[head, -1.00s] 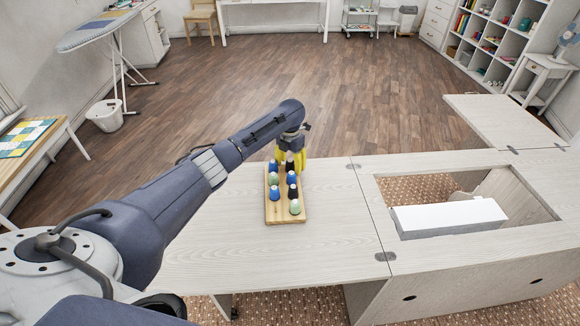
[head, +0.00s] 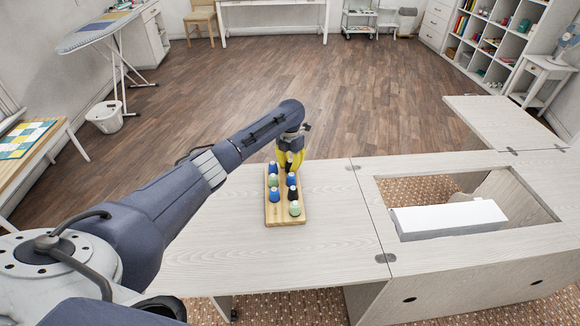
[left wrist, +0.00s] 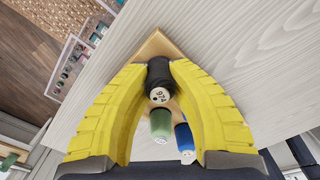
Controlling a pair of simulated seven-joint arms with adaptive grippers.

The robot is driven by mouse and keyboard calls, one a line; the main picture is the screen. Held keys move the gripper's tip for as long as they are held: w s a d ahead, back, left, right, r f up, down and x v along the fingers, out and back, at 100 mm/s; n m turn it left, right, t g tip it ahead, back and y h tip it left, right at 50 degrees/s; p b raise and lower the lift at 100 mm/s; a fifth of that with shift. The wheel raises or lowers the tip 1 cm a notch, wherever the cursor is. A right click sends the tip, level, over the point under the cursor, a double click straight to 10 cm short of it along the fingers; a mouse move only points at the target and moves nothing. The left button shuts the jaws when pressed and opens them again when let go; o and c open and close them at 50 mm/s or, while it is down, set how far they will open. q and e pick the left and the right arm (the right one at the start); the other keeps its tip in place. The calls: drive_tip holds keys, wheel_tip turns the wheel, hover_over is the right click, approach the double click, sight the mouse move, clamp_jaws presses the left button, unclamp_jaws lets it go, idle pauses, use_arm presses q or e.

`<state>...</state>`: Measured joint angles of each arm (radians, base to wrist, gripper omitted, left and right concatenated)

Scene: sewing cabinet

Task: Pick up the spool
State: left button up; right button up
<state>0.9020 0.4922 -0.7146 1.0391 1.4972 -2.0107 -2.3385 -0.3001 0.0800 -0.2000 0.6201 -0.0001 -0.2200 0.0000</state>
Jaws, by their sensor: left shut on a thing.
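A wooden rack (head: 272,217) with several blue, green and black spools stands on the pale table leaf. My left gripper (head: 290,162) is at the rack's far end, pointing down. In the left wrist view its yellow fingers (left wrist: 159,75) are shut on a black spool (left wrist: 160,82) with a white marked end. A green spool (left wrist: 161,124) and a blue spool (left wrist: 184,138) sit close by, between the fingers but nearer the camera's bottom edge. Whether the black spool is still seated in the rack cannot be told. My right gripper is not in view.
The cabinet top has a rectangular opening to the right with a white block-shaped thing (head: 450,217) in it. The pale table leaf (head: 335,220) is clear around the rack. An ironing board (head: 97,30) and a white bin (head: 105,117) stand far left.

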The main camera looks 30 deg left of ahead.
use_arm(q)
wheel_tip(320, 180, up, 20)
drive_tip(key=shift+f, duration=0.25)
idle(0.4)
